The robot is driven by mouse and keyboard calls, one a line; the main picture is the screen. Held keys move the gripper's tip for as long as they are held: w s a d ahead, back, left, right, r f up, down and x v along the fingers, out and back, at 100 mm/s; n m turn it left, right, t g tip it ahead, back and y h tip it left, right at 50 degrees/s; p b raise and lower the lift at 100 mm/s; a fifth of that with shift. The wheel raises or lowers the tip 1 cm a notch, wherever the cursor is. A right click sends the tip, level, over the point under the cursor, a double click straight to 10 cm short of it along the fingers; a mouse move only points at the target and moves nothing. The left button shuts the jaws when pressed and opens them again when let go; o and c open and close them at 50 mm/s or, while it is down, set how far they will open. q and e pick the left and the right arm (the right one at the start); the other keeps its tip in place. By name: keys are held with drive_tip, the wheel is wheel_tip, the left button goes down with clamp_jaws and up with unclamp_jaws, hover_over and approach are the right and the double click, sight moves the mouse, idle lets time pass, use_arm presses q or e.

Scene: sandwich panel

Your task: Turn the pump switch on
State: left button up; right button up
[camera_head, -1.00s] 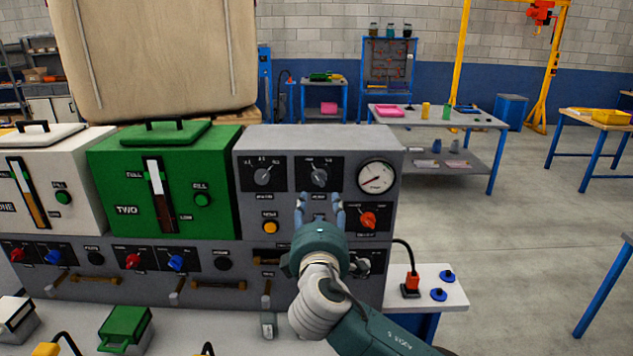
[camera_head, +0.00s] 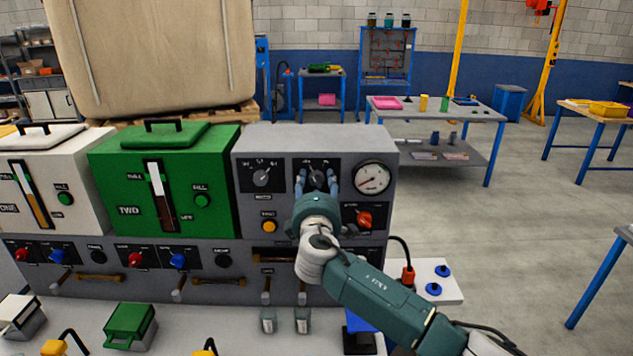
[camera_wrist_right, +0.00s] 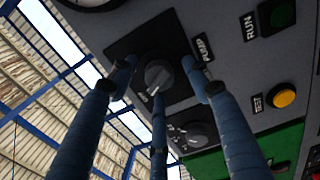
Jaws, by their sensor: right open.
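The pump switch (camera_head: 318,176) is a grey rotary knob on a black plate, high on the right part of the grey panel. In the right wrist view the knob (camera_wrist_right: 157,75) shows beside a "PUMP" label. My right gripper (camera_head: 317,184) is in front of it, with blue fingers on either side of the knob. In the right wrist view the open fingers (camera_wrist_right: 158,68) surround the knob. I cannot tell whether they touch it. The knob's exact setting is hard to read. My left gripper is not in view.
A similar knob (camera_head: 262,177) sits left of the pump switch, and a round gauge (camera_head: 372,177) sits right of it. Below are a yellow button (camera_head: 269,226) and a red-orange knob (camera_head: 365,218). A green box (camera_head: 118,195) stands at left.

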drive_tip(key=c, duration=1.2)
drive_tip(key=shift+o, duration=0.2)
drive_tip(key=shift+f+m+b, duration=0.2)
drive_tip(key=shift+m+b, duration=0.1)
drive_tip(key=shift+b, duration=0.4)
drive_tip(key=m+b, duration=0.7)
drive_tip(key=b, duration=0.2)
drive_tip(key=shift+a+f+b, duration=0.1)
drive_tip(key=shift+f+b, duration=0.05)
drive_tip(key=shift+b, duration=0.25)
drive_tip(key=m+b, duration=0.2)
drive_tip(key=m, duration=0.1)
drive_tip(key=shift+r+m+b, duration=0.25)
drive_tip(key=shift+m+b, duration=0.3)
drive_tip(key=shift+m, duration=0.05)
drive_tip(key=o, duration=1.2)
drive_tip(key=shift+r, duration=0.1)
drive_tip(key=shift+c, duration=0.2)
